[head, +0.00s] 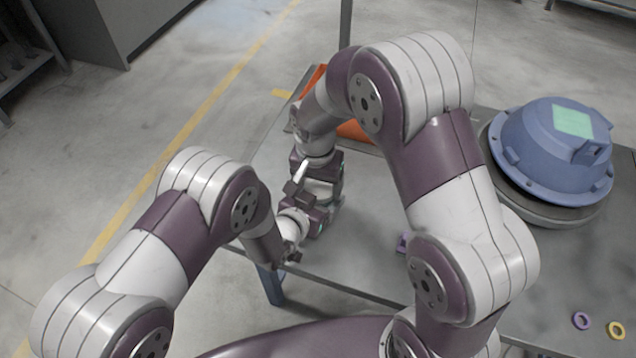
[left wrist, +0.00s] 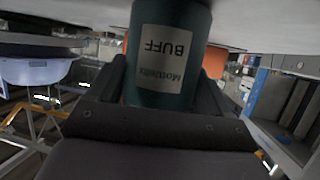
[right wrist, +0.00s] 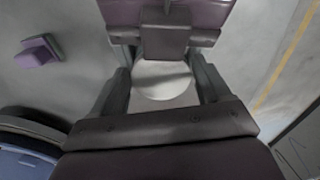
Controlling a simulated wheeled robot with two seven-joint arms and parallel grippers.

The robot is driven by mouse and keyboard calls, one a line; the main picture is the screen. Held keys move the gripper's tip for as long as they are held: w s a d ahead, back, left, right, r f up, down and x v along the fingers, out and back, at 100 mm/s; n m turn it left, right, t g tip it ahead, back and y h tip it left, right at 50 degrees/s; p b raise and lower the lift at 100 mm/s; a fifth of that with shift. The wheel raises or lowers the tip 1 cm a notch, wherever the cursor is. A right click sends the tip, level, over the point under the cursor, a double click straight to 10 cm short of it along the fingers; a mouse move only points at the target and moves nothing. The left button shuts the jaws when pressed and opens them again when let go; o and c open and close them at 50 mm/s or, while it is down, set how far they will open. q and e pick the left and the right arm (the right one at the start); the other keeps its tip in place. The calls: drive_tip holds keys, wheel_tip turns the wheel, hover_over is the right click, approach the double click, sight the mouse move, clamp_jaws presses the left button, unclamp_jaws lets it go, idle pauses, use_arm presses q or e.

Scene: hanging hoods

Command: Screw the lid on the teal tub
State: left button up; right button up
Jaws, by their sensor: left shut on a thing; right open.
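The teal tub (left wrist: 160,55) stands between the fingers of my left gripper (left wrist: 165,88) in the left wrist view. That gripper is shut on it, and the tub's pale label reads upside down there. In the right wrist view a round white lid (right wrist: 162,80) is seen from above, between the spread fingers of my right gripper (right wrist: 163,92). My right gripper is open around it. I cannot tell how firmly the lid sits on the tub. In the head view both grippers meet near the table's left edge and hide the tub and lid.
A blue hood (head: 550,150) sits on a round dark base at the right of the grey table (head: 370,265). A purple block (head: 402,243) lies near the grippers. A purple ring (head: 581,320) and a yellow ring (head: 616,330) lie front right. An orange object (head: 352,131) is behind my arm.

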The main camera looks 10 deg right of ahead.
use_arm(q)
drive_tip(key=shift+r, duration=0.15)
use_arm(e)
wheel_tip(320, 180, up, 3)
drive_tip(key=shift+s+a+f, duration=0.1)
drive_tip(key=shift+f, duration=0.1)
use_arm(q)
drive_tip(key=shift+a, duration=0.1)
use_arm(e)
drive_tip(key=shift+r, duration=0.1)
drive_tip(key=c, duration=1.2)
drive_tip(key=shift+r, duration=0.1)
drive_tip(key=shift+r, duration=1.95)
use_arm(q)
drive_tip(key=shift+f, duration=0.2)
